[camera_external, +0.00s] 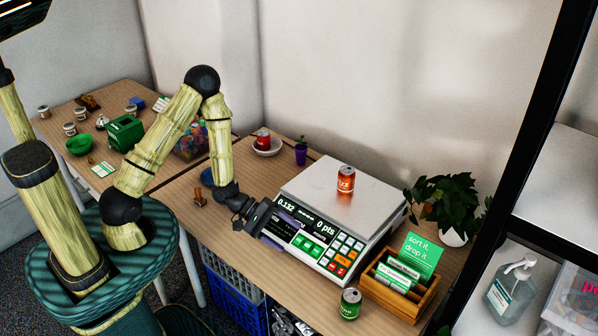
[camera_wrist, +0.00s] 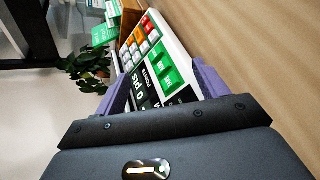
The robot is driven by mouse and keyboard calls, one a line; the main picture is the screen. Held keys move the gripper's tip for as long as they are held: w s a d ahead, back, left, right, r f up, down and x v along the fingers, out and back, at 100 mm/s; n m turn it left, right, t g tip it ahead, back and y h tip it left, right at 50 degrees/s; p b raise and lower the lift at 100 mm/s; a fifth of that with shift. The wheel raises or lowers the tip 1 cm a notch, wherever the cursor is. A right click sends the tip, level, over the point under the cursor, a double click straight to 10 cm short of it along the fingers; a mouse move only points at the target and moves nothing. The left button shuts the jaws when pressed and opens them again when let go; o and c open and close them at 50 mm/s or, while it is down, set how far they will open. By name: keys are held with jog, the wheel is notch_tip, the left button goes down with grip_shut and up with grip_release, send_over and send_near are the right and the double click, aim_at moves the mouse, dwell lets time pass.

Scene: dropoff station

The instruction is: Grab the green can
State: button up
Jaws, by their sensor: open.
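The green can (camera_external: 350,304) stands upright at the table's front edge, in front of the scale and left of the wooden box. It has a silver top. My gripper (camera_external: 262,220) is open and empty at the left front corner of the scale, well to the left of and behind the can. In the wrist view, my gripper's purple fingers (camera_wrist: 158,92) stand apart, with the scale's keypad and display between and beyond them. I cannot make out the green can in the wrist view.
The scale (camera_external: 318,194) bears an orange-red can (camera_external: 346,179). A wooden box (camera_external: 404,301) with cards stands right of the green can, with a potted plant (camera_external: 446,205) behind. Blue crates (camera_external: 232,293) sit below the table edge. A red can in a bowl (camera_external: 267,148) is farther back.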

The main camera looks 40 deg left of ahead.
jog(key=s+d+f+n+h+b, duration=0.1)
jog(key=s+d+n, duration=0.1)
jog(key=d+n, duration=0.1)
jog(key=s+d+f+n+h+b, duration=0.1)
jog(key=s+d+n+h, duration=0.1)
jog(key=s+d+n, duration=0.1)
jog(key=s+d+f+n+h, duration=0.1)
jog(key=s+d+n, duration=0.2)
jog(key=n, duration=0.1)
jog(key=shift+s+f+n+h+b, duration=0.15)
jog(key=shift+f+n+h+b, duration=0.2)
jog(key=shift+n+h+b, duration=0.05)
jog(key=shift+s+d+n+t, duration=0.3)
jog(key=shift+d+n+t, duration=0.15)
jog(key=shift+n, duration=0.55)
jog(key=shift+a, duration=0.1)
send_near(349, 302)
jog(key=w+d+f, duration=0.3)
jog(key=shift+w+d+f, duration=0.15)
jog(key=shift+d+f, duration=0.15)
jog(key=shift+d, duration=0.05)
jog(key=shift+d, duration=0.15)
jog(key=x, duration=0.5)
jog(key=shift+p, duration=0.4)
jog(key=shift+c, duration=0.4)
